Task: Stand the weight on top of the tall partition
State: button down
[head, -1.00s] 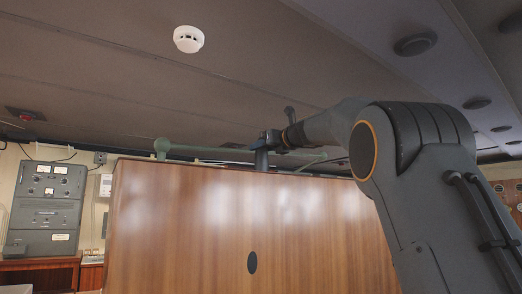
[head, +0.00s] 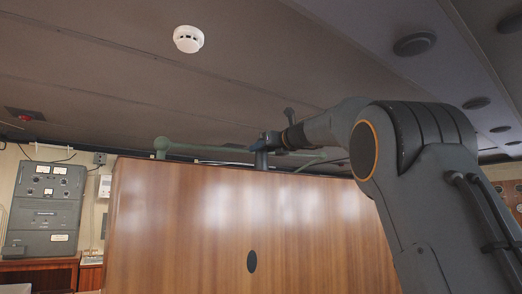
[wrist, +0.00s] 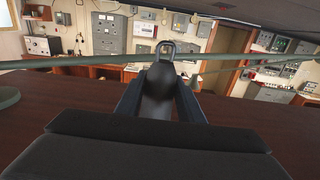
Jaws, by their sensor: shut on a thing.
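The weight (head: 261,159) is a dark grey cylinder, upright at the top edge of the tall wooden partition (head: 185,225). My gripper (head: 267,142) is shut on its upper part. In the wrist view the weight (wrist: 158,92) sits between my two fingers, with a loop on its far end. The partition's brown top (wrist: 245,122) spreads below and on both sides of my gripper. The weight's lower end is hidden behind the partition's edge in the head view, so I cannot tell whether it touches the top.
A green rail (head: 210,150) runs just beyond the partition's top edge and crosses the wrist view behind the weight. The ceiling with a white smoke detector (head: 188,39) is above. A grey instrument cabinet (head: 45,210) stands at left.

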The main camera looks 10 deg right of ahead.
jog(key=shift+s+r, duration=0.1)
jog(key=c, duration=1.1)
grip_release()
jog(key=shift+f, duration=0.35)
jog(key=shift+b+v, duration=1.7)
jog(key=shift+v, duration=2.15)
jog(key=shift+r, duration=0.2)
